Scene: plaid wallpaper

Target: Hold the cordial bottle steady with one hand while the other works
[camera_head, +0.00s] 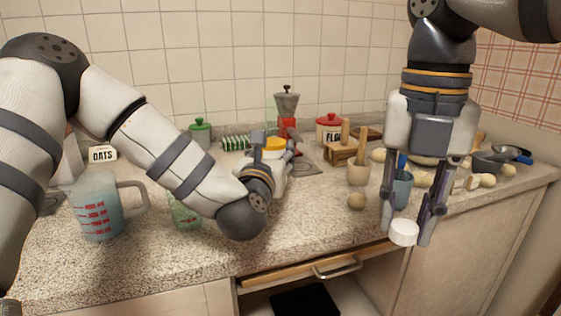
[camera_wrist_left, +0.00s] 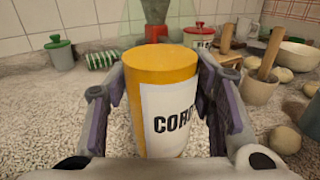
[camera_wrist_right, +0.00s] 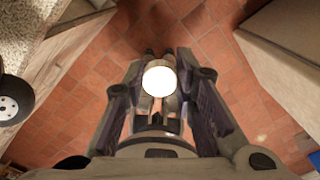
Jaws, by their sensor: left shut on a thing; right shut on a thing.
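The cordial bottle (camera_wrist_left: 162,100) is a yellow-orange cylinder with a white label reading "COR…". It stands upright between the fingers of my left gripper (camera_wrist_left: 165,115), which is shut on it. In the head view the bottle's yellow top (camera_head: 274,144) shows behind my left wrist; most of its body is hidden. My right gripper (camera_head: 405,230) points down and is shut on a small white round piece, seemingly a cap (camera_head: 404,233). The cap also shows in the right wrist view (camera_wrist_right: 159,79), above the tiled floor in front of the counter. The bottle's top looks bare.
A measuring jug (camera_head: 97,207) and a green glass (camera_head: 186,214) stand left of my left forearm. A drawer (camera_head: 310,272) is below the counter edge.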

